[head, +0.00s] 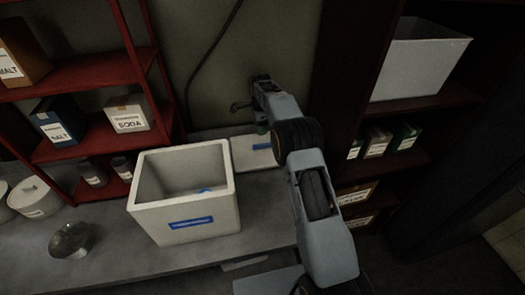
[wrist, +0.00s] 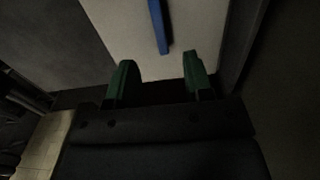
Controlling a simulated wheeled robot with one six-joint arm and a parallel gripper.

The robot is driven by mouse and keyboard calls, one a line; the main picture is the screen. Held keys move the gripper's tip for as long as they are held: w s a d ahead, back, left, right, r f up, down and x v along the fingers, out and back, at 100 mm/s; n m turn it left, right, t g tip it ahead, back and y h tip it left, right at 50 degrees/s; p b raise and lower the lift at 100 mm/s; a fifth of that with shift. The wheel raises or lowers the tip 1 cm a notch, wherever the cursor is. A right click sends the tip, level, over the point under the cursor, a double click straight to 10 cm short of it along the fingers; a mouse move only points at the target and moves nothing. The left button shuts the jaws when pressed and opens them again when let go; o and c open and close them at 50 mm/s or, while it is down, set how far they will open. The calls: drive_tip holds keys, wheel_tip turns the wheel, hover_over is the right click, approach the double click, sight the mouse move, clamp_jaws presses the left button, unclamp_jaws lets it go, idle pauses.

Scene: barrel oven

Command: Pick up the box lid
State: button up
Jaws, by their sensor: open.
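The box lid, a flat pale panel (head: 248,158) with a blue stripe, is on the grey counter behind and right of the open box, partly hidden by my arm in the head view. The lid (wrist: 120,25) also fills the upper middle of the wrist view, its blue stripe running down between my fingers. Whether the fingertips touch the lid cannot be told. The open white box (head: 185,222) has a blue label on its front.
A dark shelf unit (head: 452,98) with a white bin (head: 415,68) is close on the right.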

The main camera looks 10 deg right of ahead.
hover_over(263, 144)
drive_tip(key=f, duration=0.2)
drive_tip(key=a+f, duration=0.1)
drive_tip(key=f, duration=0.1)
drive_tip(key=shift+f, duration=0.25)
drive_tip(key=f+p, duration=0.1)
drive_tip(key=f, duration=0.1)
drive_tip(key=d+f+p, duration=0.1)
drive_tip(key=shift+f, duration=1.1)
drive_tip(key=shift+a, duration=0.1)
clamp_jaws()
